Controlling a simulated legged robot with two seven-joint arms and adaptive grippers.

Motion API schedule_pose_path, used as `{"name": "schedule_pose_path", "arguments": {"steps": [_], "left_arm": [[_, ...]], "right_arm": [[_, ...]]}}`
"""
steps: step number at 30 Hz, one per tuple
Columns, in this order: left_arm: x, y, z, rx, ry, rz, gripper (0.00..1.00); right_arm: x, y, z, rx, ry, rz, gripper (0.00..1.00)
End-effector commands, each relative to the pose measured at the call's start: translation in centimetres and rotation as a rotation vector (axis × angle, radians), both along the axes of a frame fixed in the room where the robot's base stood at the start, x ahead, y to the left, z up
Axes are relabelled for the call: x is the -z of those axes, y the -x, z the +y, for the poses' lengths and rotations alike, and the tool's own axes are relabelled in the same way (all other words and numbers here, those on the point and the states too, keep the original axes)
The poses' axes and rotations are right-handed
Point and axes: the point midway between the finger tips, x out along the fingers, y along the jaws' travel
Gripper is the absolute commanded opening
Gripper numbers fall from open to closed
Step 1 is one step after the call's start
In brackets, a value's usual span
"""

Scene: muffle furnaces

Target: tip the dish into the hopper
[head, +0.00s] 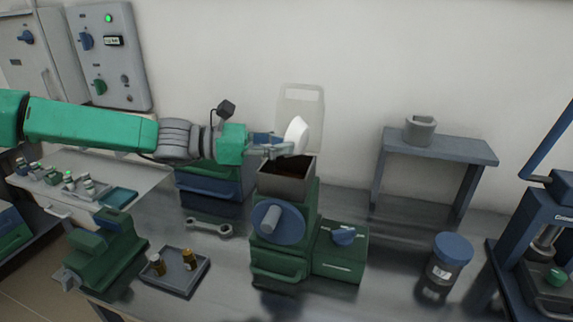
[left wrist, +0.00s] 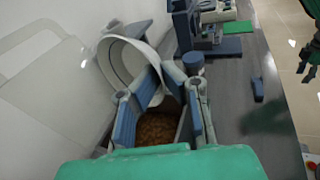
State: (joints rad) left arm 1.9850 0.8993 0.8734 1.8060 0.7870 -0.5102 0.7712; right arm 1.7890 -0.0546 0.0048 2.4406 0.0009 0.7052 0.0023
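The white dish (head: 297,133) is held tilted, on its side, above the hopper (head: 287,181), a grey box on top of a green mill. My left gripper (head: 283,148) is closed on the dish's wall. In the left wrist view the dish (left wrist: 121,60) leans at the fingertips of the gripper (left wrist: 163,84), and its visible inside looks bare and white. Brown material (left wrist: 156,132) lies in the hopper below. A dark, finger-like shape (left wrist: 309,60) at that view's right edge may be my right gripper, too small to read.
A clear jug-like container (head: 301,102) stands behind the hopper. A wrench (head: 208,227) and a tray with small bottles (head: 187,280) lie left of the mill. A blue-lidded jar (head: 446,261), a raised shelf with a grey pot (head: 420,130) and a blue press (head: 541,231) stand right.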

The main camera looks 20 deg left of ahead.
Motion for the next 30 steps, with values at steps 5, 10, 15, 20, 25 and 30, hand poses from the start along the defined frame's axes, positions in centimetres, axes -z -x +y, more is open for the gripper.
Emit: {"name": "schedule_pose_path", "arguments": {"steps": [5,10,15,20,25,30], "left_arm": [[-0.1,0.1,0.0,0.0,0.001,-0.001,0.0],[-0.1,0.0,0.1,0.0,-0.008,-0.003,0.0],[-0.2,0.1,-0.1,0.001,-0.102,-0.042,0.0],[0.2,0.1,-0.4,0.001,-0.221,-0.088,0.0],[0.8,0.1,-0.7,0.002,-0.314,-0.124,0.0],[1.1,0.1,-0.6,0.001,-0.327,-0.13,0.0]], "right_arm": [[0.0,0.0,0.0,0.0,0.0,0.0,0.4],[-0.3,0.0,0.0,0.0,0.0,0.0,0.4],[-2.1,0.0,0.0,0.0,0.0,0.0,0.4],[-3.7,0.0,0.0,0.0,0.0,0.0,0.4],[-4.5,0.0,0.0,0.0,0.0,0.0,0.4],[-4.4,0.0,0.0,0.0,0.0,0.0,0.4]]}}
